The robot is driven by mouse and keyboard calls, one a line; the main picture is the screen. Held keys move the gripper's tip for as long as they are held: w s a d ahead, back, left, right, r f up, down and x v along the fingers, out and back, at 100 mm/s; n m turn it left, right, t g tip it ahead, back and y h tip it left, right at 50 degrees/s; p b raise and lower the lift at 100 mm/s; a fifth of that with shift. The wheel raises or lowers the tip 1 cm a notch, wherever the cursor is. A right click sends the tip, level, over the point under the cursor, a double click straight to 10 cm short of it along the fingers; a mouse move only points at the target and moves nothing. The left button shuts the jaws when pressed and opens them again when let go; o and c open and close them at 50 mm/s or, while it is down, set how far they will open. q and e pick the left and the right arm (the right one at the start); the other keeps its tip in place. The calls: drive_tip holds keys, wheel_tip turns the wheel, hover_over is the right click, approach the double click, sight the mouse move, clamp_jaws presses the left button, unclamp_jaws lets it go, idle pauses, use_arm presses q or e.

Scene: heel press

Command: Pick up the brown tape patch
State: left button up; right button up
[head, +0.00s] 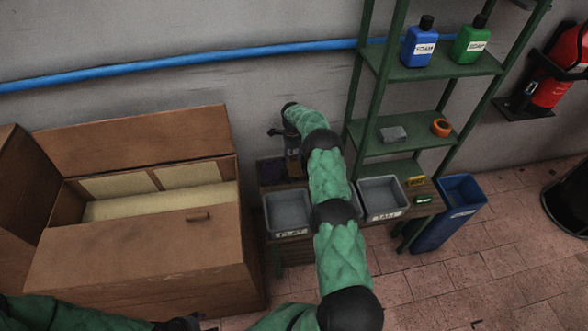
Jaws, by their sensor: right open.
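I cannot clearly make out the brown tape patch; a small brownish spot shows beneath my right gripper, too small to identify. My right arm reaches over the bench (300,248) from the front. My right gripper (293,170) points down at the back left of the bench, beside a dark purple-brown block or tray (268,172). It is open, and its fingertips are hard to see. My left arm lies along the bottom left edge; its dark end (183,323) is in front of the big box, and its fingers are not clear.
A green shelf rack (435,67) holds bottles and an orange roll (441,127). A large brown box (140,262) stands left, a blue bin (447,215) right.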

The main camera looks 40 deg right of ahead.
drive_tip(key=shift+f, duration=0.85)
drive_tip(key=shift+r, duration=0.1)
clamp_jaws()
